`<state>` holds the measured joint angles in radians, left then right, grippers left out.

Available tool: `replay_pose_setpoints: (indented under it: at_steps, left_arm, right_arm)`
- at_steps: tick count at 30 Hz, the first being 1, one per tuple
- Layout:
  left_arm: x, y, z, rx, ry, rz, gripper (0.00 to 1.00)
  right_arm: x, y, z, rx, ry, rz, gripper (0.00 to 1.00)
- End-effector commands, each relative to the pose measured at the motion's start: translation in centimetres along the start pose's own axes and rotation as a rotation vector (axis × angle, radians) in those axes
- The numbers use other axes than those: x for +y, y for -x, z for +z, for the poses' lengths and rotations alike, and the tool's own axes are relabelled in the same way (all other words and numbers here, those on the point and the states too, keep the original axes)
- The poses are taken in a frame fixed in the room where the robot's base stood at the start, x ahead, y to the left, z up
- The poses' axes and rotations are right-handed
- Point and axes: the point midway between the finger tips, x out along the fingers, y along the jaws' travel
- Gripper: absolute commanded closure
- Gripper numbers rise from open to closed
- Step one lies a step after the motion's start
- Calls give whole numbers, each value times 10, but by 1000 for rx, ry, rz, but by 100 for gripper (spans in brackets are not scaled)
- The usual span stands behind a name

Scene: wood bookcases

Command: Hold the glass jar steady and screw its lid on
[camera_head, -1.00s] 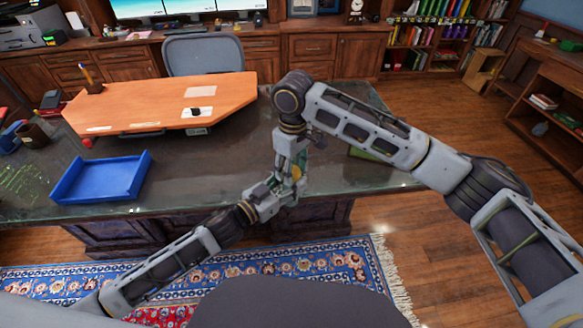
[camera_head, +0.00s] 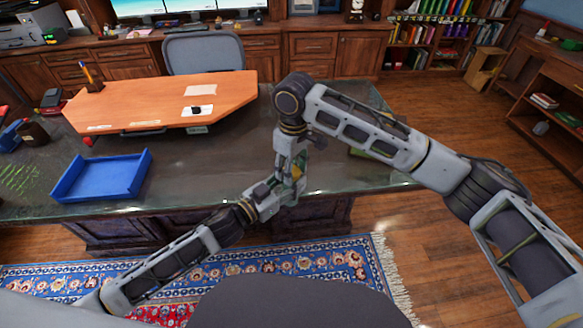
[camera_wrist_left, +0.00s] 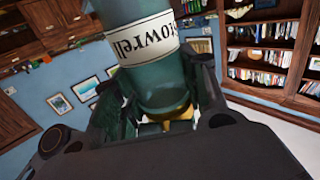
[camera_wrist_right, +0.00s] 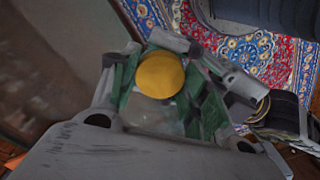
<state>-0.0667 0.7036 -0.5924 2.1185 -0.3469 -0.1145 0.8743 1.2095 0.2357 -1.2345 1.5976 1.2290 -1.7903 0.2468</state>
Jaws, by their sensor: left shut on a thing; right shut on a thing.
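The glass jar (camera_wrist_left: 145,65) is teal-green with a cream lettered label and fills the upper middle of the left wrist view. My left gripper (camera_head: 284,192) is shut around it, with a finger on each side. A yellow lid (camera_wrist_right: 160,75) sits between the green pads of my right gripper (camera_wrist_right: 165,82), which is shut on it. A golden part, likely the lid, shows at the jar's lower end in the left wrist view (camera_wrist_left: 178,114). In the head view the two grippers meet in front of the desk and mostly hide the jar. I cannot tell how far the lid is seated.
The dark desk (camera_head: 225,170) lies just behind the grippers. It bears a blue tray (camera_head: 102,175) on the left and an orange board (camera_head: 160,103) farther back. A patterned rug (camera_head: 340,258) lies on the floor below. The right arm reaches over the desk's right end.

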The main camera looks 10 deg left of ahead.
Motion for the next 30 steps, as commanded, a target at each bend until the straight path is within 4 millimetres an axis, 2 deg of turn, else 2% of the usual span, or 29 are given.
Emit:
replay_pose_setpoints:
  at_steps: [1, 16, 17, 18, 30]
  left_arm:
    - [2, -4, -29, 54, -10, 14, 100]
    - [2, -4, -29, 54, -7, 14, 100]
    - [2, -4, -29, 54, -7, 14, 100]
    - [2, -4, -29, 54, -7, 14, 100]
    - [1, -3, -27, 49, -10, 11, 100]
  right_arm:
    - [-3, -16, 5, -25, -2, -9, 77]
    - [-2, -16, 5, -25, -5, -8, 77]
    - [-2, -16, 5, -25, -5, -8, 53]
    - [-2, -16, 5, -25, -5, -7, 48]
    - [-6, -15, 5, -26, 8, -11, 47]
